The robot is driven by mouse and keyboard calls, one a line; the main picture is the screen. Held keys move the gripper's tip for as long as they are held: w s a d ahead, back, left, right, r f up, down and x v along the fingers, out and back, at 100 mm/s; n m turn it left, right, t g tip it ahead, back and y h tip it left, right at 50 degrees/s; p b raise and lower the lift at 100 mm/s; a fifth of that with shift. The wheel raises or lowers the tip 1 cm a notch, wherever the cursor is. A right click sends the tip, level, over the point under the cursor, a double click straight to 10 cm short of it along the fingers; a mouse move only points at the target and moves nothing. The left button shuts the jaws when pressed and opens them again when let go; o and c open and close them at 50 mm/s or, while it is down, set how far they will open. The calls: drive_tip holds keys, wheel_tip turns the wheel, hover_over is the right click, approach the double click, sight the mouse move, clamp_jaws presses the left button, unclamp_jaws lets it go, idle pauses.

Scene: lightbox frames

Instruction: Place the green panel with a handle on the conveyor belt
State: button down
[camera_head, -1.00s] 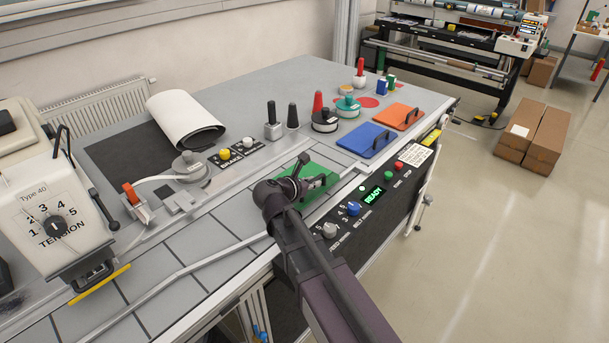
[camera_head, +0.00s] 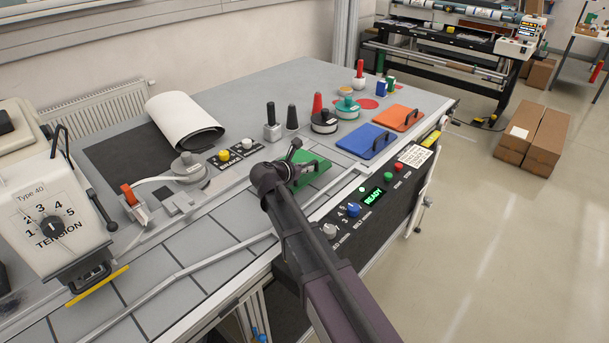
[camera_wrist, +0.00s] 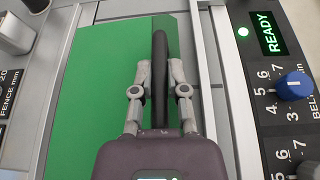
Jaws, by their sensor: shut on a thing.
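The green panel (camera_head: 318,168) with its black handle is by the near edge of the bench, partly hidden by my arm in the head view. In the wrist view the flat green panel (camera_wrist: 95,90) fills the middle, and its dark handle (camera_wrist: 160,60) runs up between my fingers. My gripper (camera_wrist: 160,78) is shut on the handle; it also shows in the head view (camera_head: 292,168). I cannot tell whether the panel is raised or touching the surface. The conveyor belt (camera_head: 185,247), grey with dark cross lines, runs to the lower left.
A blue panel (camera_head: 366,139) and an orange panel (camera_head: 396,116) lie to the right. The control panel (camera_head: 340,230) with knobs and a READY display is on the near side. A tension unit (camera_head: 50,215) stands at the left.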

sight(306, 174)
drive_tip(key=shift+w+a+f, duration=0.2)
drive_tip(key=shift+w+f, duration=0.05)
drive_tip(key=shift+w, duration=0.45)
wheel_tip(306, 174, down, 3)
drive_tip(key=b, duration=0.3)
drive_tip(key=shift+s+f+b, duration=0.1)
drive_tip(key=shift+s+b, duration=0.05)
drive_tip(key=shift+b, duration=0.15)
drive_tip(key=c, duration=0.7)
unclamp_jaws()
drive_tip(key=shift+o, duration=0.2)
drive_tip(key=shift+s, duration=0.1)
drive_tip(key=p+v, duration=0.4)
drive_tip(key=v, duration=0.6)
drive_tip(key=shift+s+a, duration=0.1)
drive_tip(key=shift+p+v, duration=0.35)
drive_tip(key=shift+v, duration=0.45)
